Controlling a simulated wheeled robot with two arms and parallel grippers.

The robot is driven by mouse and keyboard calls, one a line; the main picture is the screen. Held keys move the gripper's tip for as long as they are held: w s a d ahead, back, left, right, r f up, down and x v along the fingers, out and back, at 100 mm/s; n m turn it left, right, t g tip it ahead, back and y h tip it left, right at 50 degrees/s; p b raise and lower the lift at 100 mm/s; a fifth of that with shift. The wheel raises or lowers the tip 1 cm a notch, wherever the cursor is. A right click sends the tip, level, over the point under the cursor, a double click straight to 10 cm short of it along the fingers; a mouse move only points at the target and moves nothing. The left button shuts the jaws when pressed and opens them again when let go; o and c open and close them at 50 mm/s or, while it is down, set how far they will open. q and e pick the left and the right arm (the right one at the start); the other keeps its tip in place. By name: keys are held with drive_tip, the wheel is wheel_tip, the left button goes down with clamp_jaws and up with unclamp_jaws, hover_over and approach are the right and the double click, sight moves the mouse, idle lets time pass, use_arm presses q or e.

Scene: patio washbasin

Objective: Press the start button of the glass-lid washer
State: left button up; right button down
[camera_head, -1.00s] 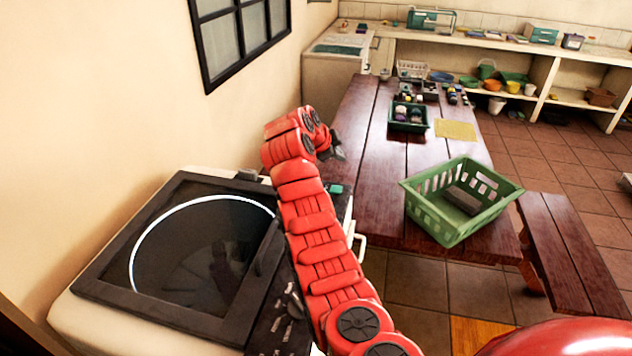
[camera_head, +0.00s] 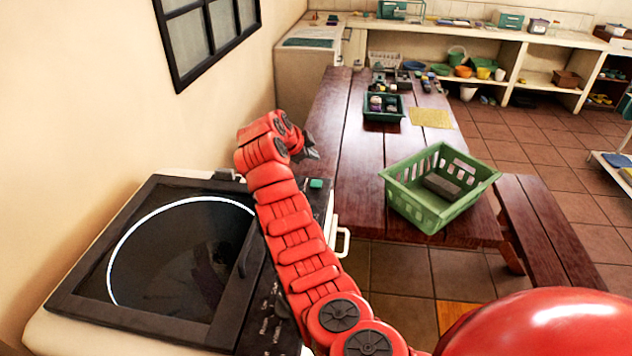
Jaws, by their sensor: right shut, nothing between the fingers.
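The glass-lid washer (camera_head: 70,285) stands at the lower left against the wall, its dark-framed lid (camera_head: 180,255) closed. Its dark control panel runs along the right side, with knobs near the front, partly hidden by my right arm. A small green button (camera_head: 316,183) shows at the panel's far end. My right arm reaches across the panel from the bottom. My left gripper is out of view.
A wooden table (camera_head: 345,190) stands right of the washer, holding a green basket (camera_head: 400,205) and a dark green tray (camera_head: 370,116) of small items. A bench (camera_head: 545,225) is at the right. Shelves (camera_head: 515,70) line the back.

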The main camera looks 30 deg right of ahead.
sight(313, 185)
wheel_tip(313, 185, down, 4)
drive_tip(key=shift+r+p, duration=0.15)
drive_tip(key=shift+p, duration=0.8)
wheel_tip(313, 185, down, 2)
drive_tip(key=shift+b, duration=1.25)
drive_tip(key=shift+f+b, duration=0.5)
drive_tip(key=shift+b, duration=0.1)
drive_tip(key=shift+r, duration=0.15)
drive_tip(key=shift+f+b, duration=0.45)
drive_tip(key=shift+b, duration=0.5)
